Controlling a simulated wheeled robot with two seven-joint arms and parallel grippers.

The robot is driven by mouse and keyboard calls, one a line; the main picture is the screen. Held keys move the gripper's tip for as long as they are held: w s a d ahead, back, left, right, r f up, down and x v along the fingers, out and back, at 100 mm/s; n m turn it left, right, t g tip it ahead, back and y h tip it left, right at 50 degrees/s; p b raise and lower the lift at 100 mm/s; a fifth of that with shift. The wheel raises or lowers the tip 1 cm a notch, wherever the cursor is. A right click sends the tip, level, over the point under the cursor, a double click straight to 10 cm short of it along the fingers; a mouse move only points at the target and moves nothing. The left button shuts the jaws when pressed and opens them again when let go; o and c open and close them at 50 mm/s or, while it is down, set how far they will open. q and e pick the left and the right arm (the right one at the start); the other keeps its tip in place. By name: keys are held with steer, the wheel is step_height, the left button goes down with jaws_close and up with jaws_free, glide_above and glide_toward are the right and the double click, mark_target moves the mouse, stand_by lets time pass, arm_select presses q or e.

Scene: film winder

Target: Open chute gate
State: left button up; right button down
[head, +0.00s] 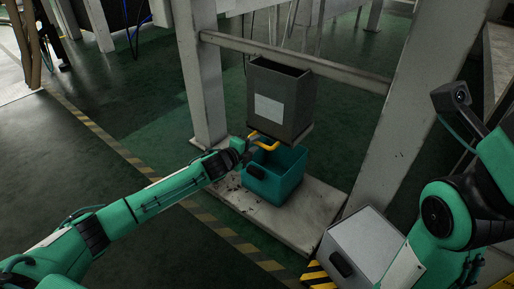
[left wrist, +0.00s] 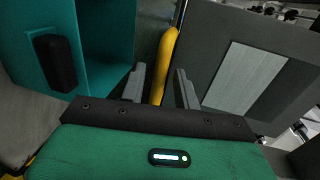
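The grey chute (head: 280,108) is a box with a pale label, hung on the frame above a teal bin (head: 262,188). A yellow bent handle (head: 266,146) sticks out at its lower front. My left gripper (head: 250,148) is at this handle. In the left wrist view the fingers of my left gripper (left wrist: 160,85) stand apart, with the yellow handle (left wrist: 164,62) between them and gaps on both sides. The chute (left wrist: 250,75) is on the right there and the bin (left wrist: 105,45) on the left. The gate itself cannot be made out. My right gripper is out of view.
The bin stands on a pale base plate (head: 302,220) between pale frame posts (head: 203,75). A crossbar (head: 330,72) passes by the chute top. A grey box (head: 362,245) with a black handle stands at front right. Striped tape marks the floor at left.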

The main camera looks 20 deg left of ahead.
arm_select(q)
steer(key=shift+b+x, duration=0.35)
steer(key=shift+x, duration=0.5)
steer(key=shift+w+d, duration=0.1)
steer(key=shift+w, duration=0.15)
jaws_close()
steer(key=shift+s, duration=0.1)
